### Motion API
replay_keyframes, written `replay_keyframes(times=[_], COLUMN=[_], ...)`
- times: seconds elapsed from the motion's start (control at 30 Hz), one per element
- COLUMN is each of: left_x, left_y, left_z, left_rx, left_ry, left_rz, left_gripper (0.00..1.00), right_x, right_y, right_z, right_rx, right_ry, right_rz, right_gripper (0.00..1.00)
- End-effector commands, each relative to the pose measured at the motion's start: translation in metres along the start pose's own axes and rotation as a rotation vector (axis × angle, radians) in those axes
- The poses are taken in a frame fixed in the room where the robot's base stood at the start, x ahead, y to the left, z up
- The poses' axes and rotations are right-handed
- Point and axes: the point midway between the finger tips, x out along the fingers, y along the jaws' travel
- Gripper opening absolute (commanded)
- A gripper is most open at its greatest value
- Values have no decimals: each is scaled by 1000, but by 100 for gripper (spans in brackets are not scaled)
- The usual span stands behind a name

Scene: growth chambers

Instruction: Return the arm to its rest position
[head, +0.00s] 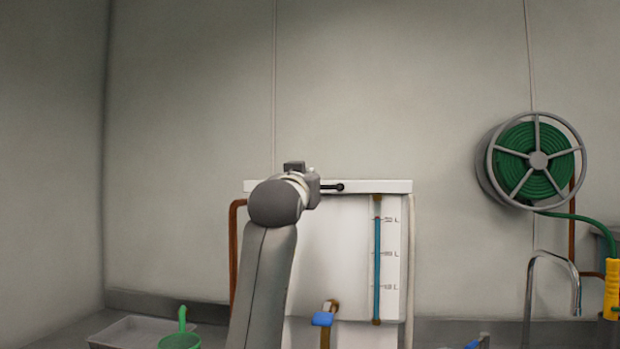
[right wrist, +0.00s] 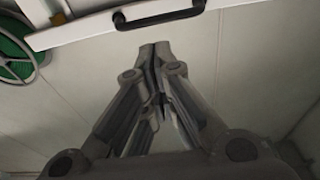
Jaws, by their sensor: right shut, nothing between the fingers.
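My arm (head: 266,265) rises from the bottom middle in the head view, in front of a white tank. Its grey wrist is level with the tank's lid (head: 385,186). The fingers are hidden behind the wrist in that view. In the right wrist view my right gripper (right wrist: 155,48) is shut and empty, its fingertips together. A black handle (right wrist: 158,18) on the white lid lies just beyond the fingertips in that picture, with a small gap seen between them. My left gripper is not in view.
The white tank (head: 345,245) has a blue level gauge (head: 377,260) and a blue-handled tap (head: 322,319). A green hose reel (head: 537,160) hangs at right above a curved faucet (head: 530,290). A grey tray (head: 125,331) and green can (head: 180,341) stand at lower left.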

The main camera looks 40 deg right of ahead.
Motion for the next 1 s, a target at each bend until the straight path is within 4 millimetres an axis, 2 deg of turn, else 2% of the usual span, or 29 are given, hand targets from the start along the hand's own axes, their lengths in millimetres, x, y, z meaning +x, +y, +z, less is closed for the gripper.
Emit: replay_keyframes(times=[0.1,0.2,0.47,0.57,0.67,0.77,1.0], left_x=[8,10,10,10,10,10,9], left_y=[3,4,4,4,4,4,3], left_z=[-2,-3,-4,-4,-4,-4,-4], left_rx=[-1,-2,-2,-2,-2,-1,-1], left_ry=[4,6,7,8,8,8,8], left_rz=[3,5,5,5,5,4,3], left_gripper=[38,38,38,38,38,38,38], right_x=[-16,-24,-27,-26,-26,-29,-56], right_y=[0,0,0,-4,-15,-31,-60], right_z=[7,9,10,21,52,99,228], right_rx=[3,1,0,-9,-35,-76,-186], right_ry=[2,2,0,-10,-39,-83,-213], right_rz=[-1,-1,0,-8,-31,-71,-195], right_gripper=[0,0,0,0,0,0,0])
